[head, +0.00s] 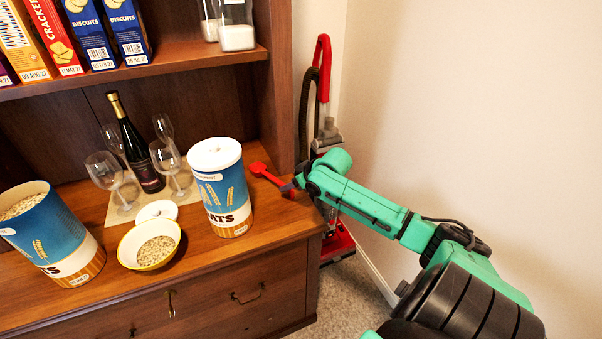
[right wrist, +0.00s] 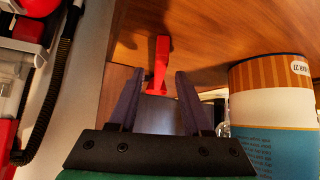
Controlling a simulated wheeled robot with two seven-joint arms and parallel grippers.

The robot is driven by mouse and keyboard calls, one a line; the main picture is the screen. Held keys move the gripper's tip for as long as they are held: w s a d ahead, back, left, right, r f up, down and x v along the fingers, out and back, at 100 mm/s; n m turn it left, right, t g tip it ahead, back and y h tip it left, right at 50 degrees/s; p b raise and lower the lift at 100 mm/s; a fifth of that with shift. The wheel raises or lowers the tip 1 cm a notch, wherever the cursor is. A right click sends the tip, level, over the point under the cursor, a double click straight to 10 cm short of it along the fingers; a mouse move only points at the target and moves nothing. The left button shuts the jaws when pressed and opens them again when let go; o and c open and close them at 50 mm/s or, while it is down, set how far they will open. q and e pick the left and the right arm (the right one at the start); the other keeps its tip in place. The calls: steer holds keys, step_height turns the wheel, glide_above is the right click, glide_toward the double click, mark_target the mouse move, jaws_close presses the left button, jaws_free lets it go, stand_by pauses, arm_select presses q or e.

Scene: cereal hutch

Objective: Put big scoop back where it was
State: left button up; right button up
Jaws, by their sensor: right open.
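The red scoop (head: 262,172) lies on the wooden counter (head: 215,262), just right of the closed oats canister (head: 222,190). In the right wrist view the scoop (right wrist: 161,58) stretches out ahead of the fingers, with its near end between or just beyond the fingertips; I cannot tell which. My right gripper (head: 287,186) is open at the counter's right end, close beside the scoop. Its two dark fingers (right wrist: 157,77) stand apart in the right wrist view. My left gripper is not in view.
An open oats canister (head: 48,232), a bowl of oats (head: 150,243) and a white lid (head: 157,210) stand to the left. A bottle (head: 139,150) and several glasses stand behind. A red vacuum cleaner (head: 337,232) stands right of the hutch, by the wall.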

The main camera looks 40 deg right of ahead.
steer(key=p+v, duration=0.1)
steer(key=v, duration=0.7)
steer(key=shift+s+r, duration=0.25)
steer(key=shift+r, duration=0.05)
